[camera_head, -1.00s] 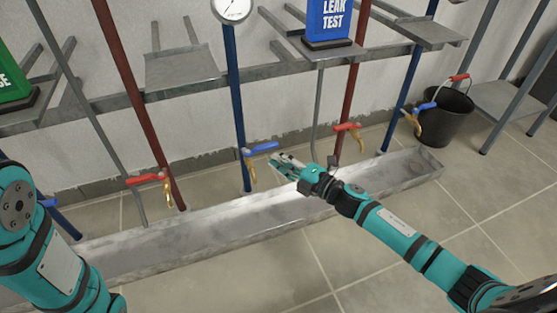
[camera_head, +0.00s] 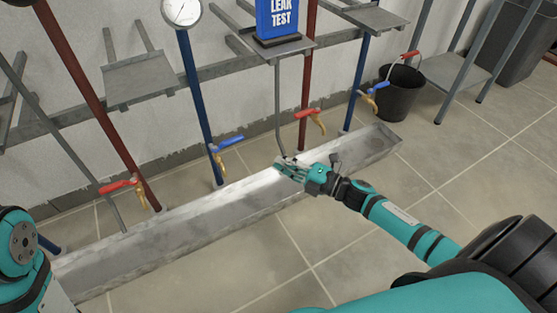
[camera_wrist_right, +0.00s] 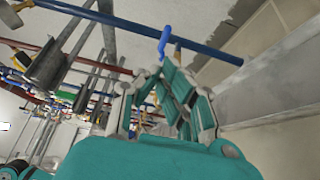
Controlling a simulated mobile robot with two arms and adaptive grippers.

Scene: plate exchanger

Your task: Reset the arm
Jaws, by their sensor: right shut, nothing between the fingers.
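My right gripper (camera_head: 284,166) is shut and empty. In the head view it hovers over the long metal trough (camera_head: 240,208), to the right of the blue-handled tap (camera_head: 226,144) on the blue pipe. In the right wrist view the fingers (camera_wrist_right: 165,72) show from behind, with the blue tap handle (camera_wrist_right: 165,42) beyond them. My left arm (camera_head: 22,255) shows only in part at the lower left edge, and its gripper is out of view.
Red-handled taps stand at the left (camera_head: 122,186) and right (camera_head: 308,115) along the trough. Another blue-handled tap (camera_head: 373,90) is near the black bucket (camera_head: 402,92). A blue LEAK TEST sign (camera_head: 278,20) stands on a shelf. The tiled floor in front (camera_head: 280,265) is clear.

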